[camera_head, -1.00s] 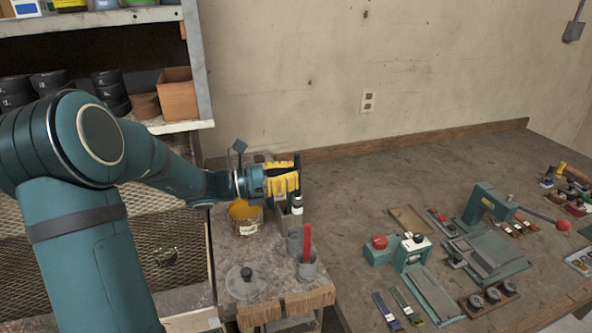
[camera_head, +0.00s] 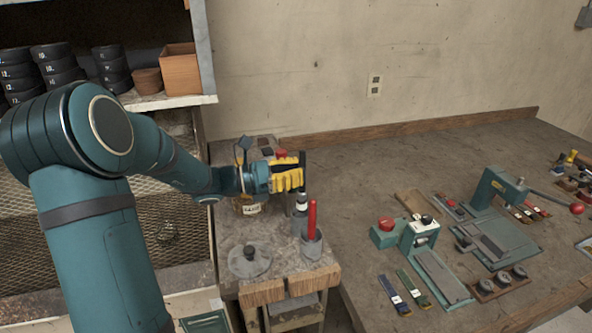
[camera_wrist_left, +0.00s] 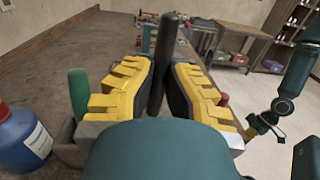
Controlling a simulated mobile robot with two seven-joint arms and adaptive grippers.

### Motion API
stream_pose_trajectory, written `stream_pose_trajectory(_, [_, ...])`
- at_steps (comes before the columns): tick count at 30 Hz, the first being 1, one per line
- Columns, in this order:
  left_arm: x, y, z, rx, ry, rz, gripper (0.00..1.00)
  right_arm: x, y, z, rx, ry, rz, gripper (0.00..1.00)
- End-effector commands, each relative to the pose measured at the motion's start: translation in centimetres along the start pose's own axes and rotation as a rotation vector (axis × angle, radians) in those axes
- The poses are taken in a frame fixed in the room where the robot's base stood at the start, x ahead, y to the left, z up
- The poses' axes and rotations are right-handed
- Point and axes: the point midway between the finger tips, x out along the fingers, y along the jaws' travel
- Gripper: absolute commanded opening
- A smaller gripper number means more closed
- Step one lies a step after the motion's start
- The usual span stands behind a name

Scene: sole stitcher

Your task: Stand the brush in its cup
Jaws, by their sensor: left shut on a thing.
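My left gripper (camera_head: 288,178), with yellow finger pads, is shut on the brush. The brush's dark handle (camera_head: 302,160) rises upright above the fingers and also shows between the pads in the left wrist view (camera_wrist_left: 165,60). Its pale lower part (camera_head: 301,198) hangs below the fingers, directly over a grey cup (camera_head: 298,226). I cannot tell whether its tip is inside the cup's rim. A second grey cup (camera_head: 312,246) in front holds a red-handled tool (camera_head: 312,218).
A glue pot (camera_head: 248,208) stands behind the cups, partly hidden by my gripper. A round knobbed lid (camera_head: 249,262) lies on the small bench. The workbench at right carries a teal press (camera_head: 495,190) and small tools. Shelves (camera_head: 170,102) stand at left.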

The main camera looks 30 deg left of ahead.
Motion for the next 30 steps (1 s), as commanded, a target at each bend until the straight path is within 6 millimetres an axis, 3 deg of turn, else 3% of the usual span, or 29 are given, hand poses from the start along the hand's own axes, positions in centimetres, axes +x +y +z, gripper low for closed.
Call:
stream_pose_trajectory(18, [-0.2,-0.1,-4.2,0.0,0.0,0.0,0.0,3.5,1.3,-0.2,-0.003,0.013,0.001,0.0])
stream_pose_trajectory(30, [-0.2,0.0,-5.3,-0.001,0.0,0.0,0.0,4.0,1.5,-0.4,-0.003,0.017,0.001,0.0])
